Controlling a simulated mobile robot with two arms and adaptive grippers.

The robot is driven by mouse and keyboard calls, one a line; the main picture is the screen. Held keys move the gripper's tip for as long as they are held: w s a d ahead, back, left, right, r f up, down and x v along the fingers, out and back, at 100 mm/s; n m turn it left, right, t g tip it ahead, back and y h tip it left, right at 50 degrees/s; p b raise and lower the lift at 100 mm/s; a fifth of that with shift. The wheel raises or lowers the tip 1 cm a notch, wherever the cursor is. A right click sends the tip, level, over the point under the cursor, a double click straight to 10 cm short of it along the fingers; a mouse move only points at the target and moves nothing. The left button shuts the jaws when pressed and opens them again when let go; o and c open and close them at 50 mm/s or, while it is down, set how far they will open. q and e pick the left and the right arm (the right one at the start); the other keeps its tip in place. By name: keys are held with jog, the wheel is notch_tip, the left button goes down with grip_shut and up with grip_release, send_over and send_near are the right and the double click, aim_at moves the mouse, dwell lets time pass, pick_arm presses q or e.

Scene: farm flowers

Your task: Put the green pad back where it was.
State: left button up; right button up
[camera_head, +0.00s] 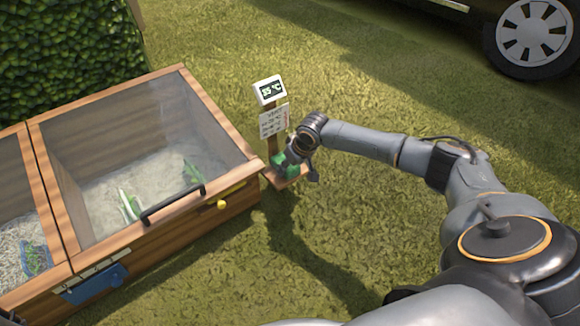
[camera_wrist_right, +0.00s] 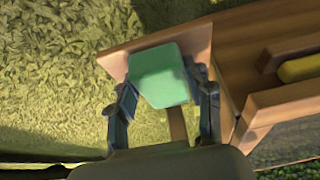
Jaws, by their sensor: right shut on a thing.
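The green pad (camera_wrist_right: 160,76) is between the two fingers of my right gripper (camera_wrist_right: 163,105) in the right wrist view, and the gripper is shut on it. The pad is over a small wooden shelf (camera_wrist_right: 113,64) beside the wooden frame box; I cannot tell whether it touches the shelf. In the head view, the green pad (camera_head: 279,160) shows partly behind my right gripper (camera_head: 288,163), above the shelf (camera_head: 296,181) at the foot of the sign post. My left gripper is not in view.
A wooden cold frame (camera_head: 225,198) with a clear lid, black handle (camera_head: 172,204) and yellow latch (camera_head: 231,194) stands left of the shelf. A post carries a temperature display (camera_head: 269,90) and a paper notice (camera_head: 273,121). A vehicle wheel (camera_head: 531,33) is at the upper right. Open grass lies around.

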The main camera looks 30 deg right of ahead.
jog(key=o, duration=1.1)
jog(key=shift+f, duration=0.1)
